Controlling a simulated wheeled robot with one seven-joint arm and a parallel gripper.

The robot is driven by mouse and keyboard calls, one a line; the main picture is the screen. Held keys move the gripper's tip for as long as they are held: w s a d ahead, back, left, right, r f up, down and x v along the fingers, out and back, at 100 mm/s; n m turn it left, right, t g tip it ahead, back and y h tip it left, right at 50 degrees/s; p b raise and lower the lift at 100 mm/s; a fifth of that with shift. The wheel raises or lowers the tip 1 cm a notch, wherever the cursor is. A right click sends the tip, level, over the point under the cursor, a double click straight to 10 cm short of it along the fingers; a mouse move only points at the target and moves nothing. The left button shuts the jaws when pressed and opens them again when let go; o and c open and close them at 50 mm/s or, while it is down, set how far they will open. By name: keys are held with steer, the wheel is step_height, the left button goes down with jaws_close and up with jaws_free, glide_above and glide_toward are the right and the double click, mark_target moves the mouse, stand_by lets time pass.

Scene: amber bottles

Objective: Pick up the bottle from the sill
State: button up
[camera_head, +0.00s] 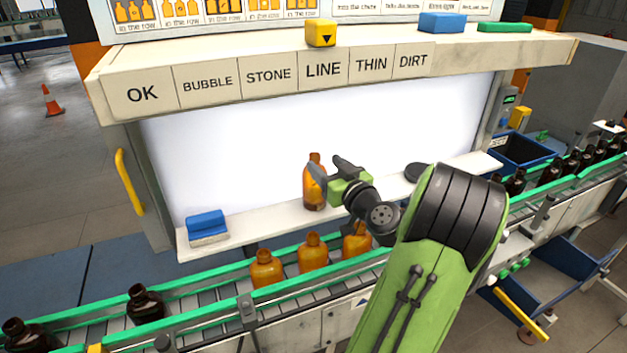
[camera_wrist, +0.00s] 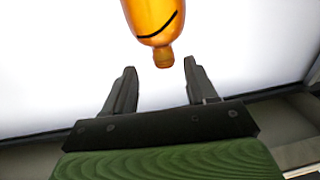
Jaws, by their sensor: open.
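An amber bottle (camera_head: 314,195) stands upright on the white sill (camera_head: 268,222) before the bright panel. In the wrist view the bottle (camera_wrist: 153,18) shows neck-down, with a dark curved line on its body. My gripper (camera_head: 329,169) is open and empty at the bottle's upper part, partly overlapping it in the head view. In the wrist view the open fingers (camera_wrist: 160,66) point at the bottle, and its neck end lies near the gap between the fingertips. I cannot tell whether a finger touches it.
A blue block (camera_head: 206,222) sits on the sill's left end, a dark disc (camera_head: 418,172) on its right. Amber bottles (camera_head: 313,255) and dark bottles (camera_head: 145,303) stand on the conveyor (camera_head: 205,311) in front. A labelled shelf (camera_head: 265,75) overhangs the panel. A blue bin (camera_head: 525,150) is at right.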

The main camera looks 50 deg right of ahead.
mark_target(318, 160)
steer(key=p+x, duration=0.2)
steer(key=x, duration=0.3)
steer(key=shift+w+a, duration=0.1)
steer(key=shift+w, duration=0.2)
steer(key=shift+s+a, duration=0.1)
steer(key=shift+s, duration=0.05)
steer(key=shift+c, duration=0.9)
jaws_close()
